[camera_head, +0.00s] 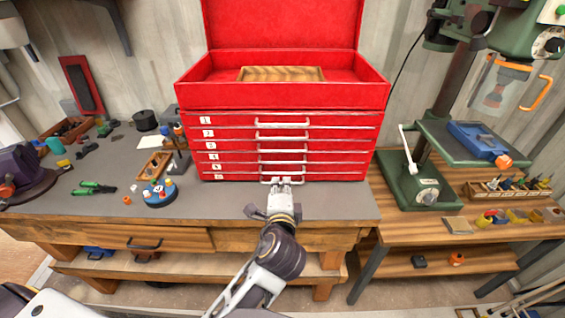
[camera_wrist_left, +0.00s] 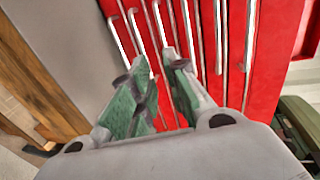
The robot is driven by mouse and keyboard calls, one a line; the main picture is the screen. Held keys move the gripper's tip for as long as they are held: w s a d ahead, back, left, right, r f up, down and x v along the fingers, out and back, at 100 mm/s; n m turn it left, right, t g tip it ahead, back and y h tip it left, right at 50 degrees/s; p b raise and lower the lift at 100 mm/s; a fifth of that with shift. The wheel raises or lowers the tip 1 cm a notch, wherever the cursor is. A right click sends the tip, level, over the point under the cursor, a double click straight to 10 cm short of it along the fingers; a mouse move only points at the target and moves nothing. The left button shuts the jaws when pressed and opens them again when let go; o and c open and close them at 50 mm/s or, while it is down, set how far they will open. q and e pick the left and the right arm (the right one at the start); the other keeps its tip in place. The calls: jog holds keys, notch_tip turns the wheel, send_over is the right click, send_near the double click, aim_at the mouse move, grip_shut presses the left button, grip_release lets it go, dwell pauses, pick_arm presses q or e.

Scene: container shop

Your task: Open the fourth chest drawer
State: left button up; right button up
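A red tool chest (camera_head: 340,142) stands on the workbench with its lid up. Its front has several stacked drawers with white number labels and pale bar handles; all look shut. The fourth drawer (camera_head: 232,157) is below the middle of the stack. My left gripper (camera_head: 282,182) is in front of the chest, at the lower handles in the head view. In the left wrist view my left gripper (camera_wrist_left: 158,62) is open, with its fingers apart and pointing at the handles (camera_wrist_left: 163,22). I cannot tell whether they touch a handle. My right gripper is not in view.
A wooden tray (camera_head: 280,74) sits in the chest's open top. The grey benchtop (camera_head: 225,200) is clear before the chest. Green pliers (camera_head: 93,187) and a round blue holder (camera_head: 160,195) lie left. A green drill press (camera_head: 428,185) stands right.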

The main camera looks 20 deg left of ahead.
aim_at(282, 162)
pick_arm(q)
jog(key=shift+d+r, duration=0.1)
jog(key=shift+r, duration=0.2)
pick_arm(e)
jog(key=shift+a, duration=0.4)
pick_arm(q)
jog(key=shift+w, duration=0.2)
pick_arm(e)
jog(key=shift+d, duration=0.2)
pick_arm(q)
jog(key=p+x, duration=0.2)
jog(key=x, duration=1.1)
jog(key=shift+w, duration=0.25)
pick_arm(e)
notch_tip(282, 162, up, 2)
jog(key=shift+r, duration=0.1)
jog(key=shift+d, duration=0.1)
pick_arm(q)
jog(key=shift+c, duration=0.5)
grip_shut()
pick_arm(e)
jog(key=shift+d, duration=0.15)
